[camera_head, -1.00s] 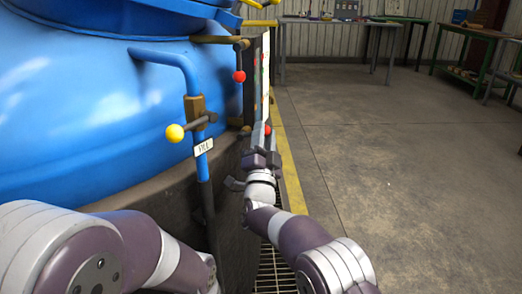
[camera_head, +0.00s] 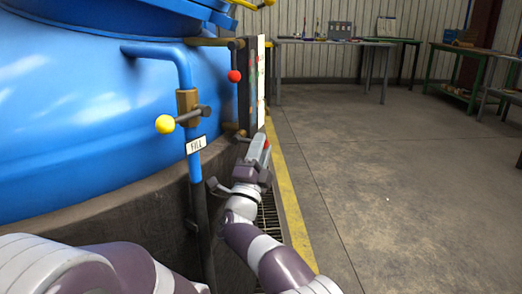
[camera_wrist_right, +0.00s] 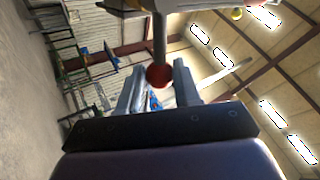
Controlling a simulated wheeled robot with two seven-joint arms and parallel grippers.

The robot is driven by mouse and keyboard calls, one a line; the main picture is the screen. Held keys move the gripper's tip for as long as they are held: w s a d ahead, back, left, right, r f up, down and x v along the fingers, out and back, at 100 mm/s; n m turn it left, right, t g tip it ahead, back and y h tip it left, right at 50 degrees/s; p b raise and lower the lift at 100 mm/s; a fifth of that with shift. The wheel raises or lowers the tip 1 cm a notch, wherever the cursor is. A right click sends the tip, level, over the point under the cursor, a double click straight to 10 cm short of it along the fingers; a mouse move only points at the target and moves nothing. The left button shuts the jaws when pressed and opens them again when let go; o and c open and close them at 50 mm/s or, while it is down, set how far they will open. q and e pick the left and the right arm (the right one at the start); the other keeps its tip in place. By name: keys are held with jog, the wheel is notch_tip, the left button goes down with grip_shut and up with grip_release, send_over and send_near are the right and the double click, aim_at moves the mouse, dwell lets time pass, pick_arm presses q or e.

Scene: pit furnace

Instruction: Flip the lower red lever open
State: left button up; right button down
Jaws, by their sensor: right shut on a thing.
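The lower red lever's round red knob (camera_wrist_right: 159,75) sits between the two fingers of my right gripper (camera_wrist_right: 157,82) in the right wrist view, with its dark stem rising above it. In the head view, a bit of red (camera_head: 266,143) shows at the tip of my right gripper (camera_head: 258,150), beside the pit wall under the blue vessel. That gripper is shut on the lever, and its fingers hide most of the lever in the head view. The upper red lever (camera_head: 234,76) hangs down from a brass valve above, apart from the gripper. My left gripper is out of view.
A blue pipe (camera_head: 184,68) with a yellow-knobbed lever (camera_head: 166,124) and a white label (camera_head: 196,145) stands left of my right gripper. A panel (camera_head: 260,83) is close behind it. The floor (camera_head: 400,190) to the right is clear; workbenches stand at the back.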

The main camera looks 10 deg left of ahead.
jog(key=shift+f, duration=0.1)
jog(key=c, duration=0.8)
grip_release()
notch_tip(320, 180, up, 5)
jog(key=p, duration=0.2)
jog(key=shift+d+p, duration=0.1)
jog(key=shift+p, duration=0.2)
jog(key=s+d+r, duration=0.1)
jog(key=d+r, duration=0.1)
jog(key=d, duration=0.1)
jog(key=s+d+r+p, duration=0.1)
jog(key=d+r, duration=0.1)
jog(key=d, duration=0.2)
jog(key=s+d+r, duration=0.1)
jog(key=d+r, duration=0.1)
jog(key=d, duration=0.2)
jog(key=shift+s+p, duration=0.3)
jog(key=shift+p, duration=0.05)
